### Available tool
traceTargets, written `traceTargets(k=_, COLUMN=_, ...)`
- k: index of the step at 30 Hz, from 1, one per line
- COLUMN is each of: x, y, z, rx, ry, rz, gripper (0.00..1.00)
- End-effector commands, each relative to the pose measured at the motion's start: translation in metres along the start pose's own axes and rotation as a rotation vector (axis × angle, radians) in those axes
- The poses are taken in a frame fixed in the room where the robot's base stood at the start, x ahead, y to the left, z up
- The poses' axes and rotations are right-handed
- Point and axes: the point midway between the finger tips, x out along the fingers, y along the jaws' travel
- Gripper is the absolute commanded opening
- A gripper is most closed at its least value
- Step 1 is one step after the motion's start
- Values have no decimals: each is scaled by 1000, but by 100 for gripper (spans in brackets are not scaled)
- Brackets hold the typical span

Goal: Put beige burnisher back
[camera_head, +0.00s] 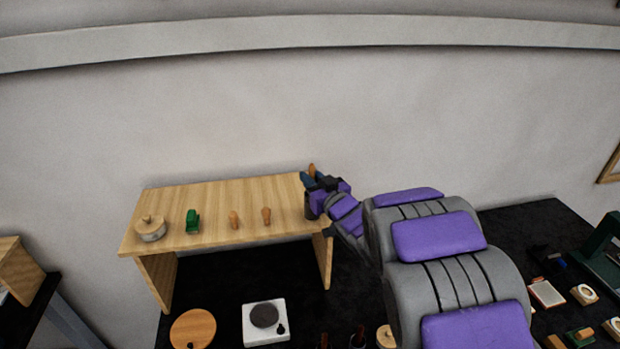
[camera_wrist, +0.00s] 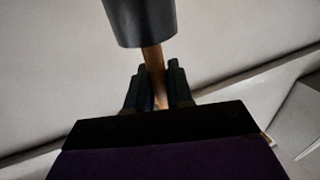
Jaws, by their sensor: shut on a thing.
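My gripper (camera_head: 309,180) is at the right end of the small wooden shelf, just above its top. It is shut on a thin tan wooden handle, the burnisher (camera_wrist: 152,60), which stands between the two dark fingers in the wrist view (camera_wrist: 155,88). A dark grey cylinder (camera_wrist: 140,18) shows at the handle's far end. In the head view, a tan tip (camera_head: 311,168) of the held thing shows above the fingers.
On the shelf stand a green object (camera_head: 192,221) and a round pot with a wooden lid (camera_head: 151,229). Below on the black table are a round wooden board (camera_head: 193,329) and a white plate with a dark disc (camera_head: 265,322). Several small items lie at right.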

Motion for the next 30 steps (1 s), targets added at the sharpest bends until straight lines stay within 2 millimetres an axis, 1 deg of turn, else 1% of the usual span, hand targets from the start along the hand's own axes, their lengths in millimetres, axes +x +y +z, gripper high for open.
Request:
traceTargets(k=9, x=1, y=-2, z=7, rx=-2, ry=-1, rz=0, gripper=0)
traceTargets(k=10, x=1, y=-2, z=6, rx=-2, ry=-1, rz=0, gripper=24)
traceTargets(k=18, x=1, y=-2, z=6, rx=-1, ry=0, rz=0, gripper=50)
traceTargets(k=26, x=0, y=-1, z=6, rx=-1, ry=0, rz=0, gripper=51)
traceTargets(k=30, x=-8, y=0, z=6, rx=-1, ry=-1, rz=2, gripper=51)
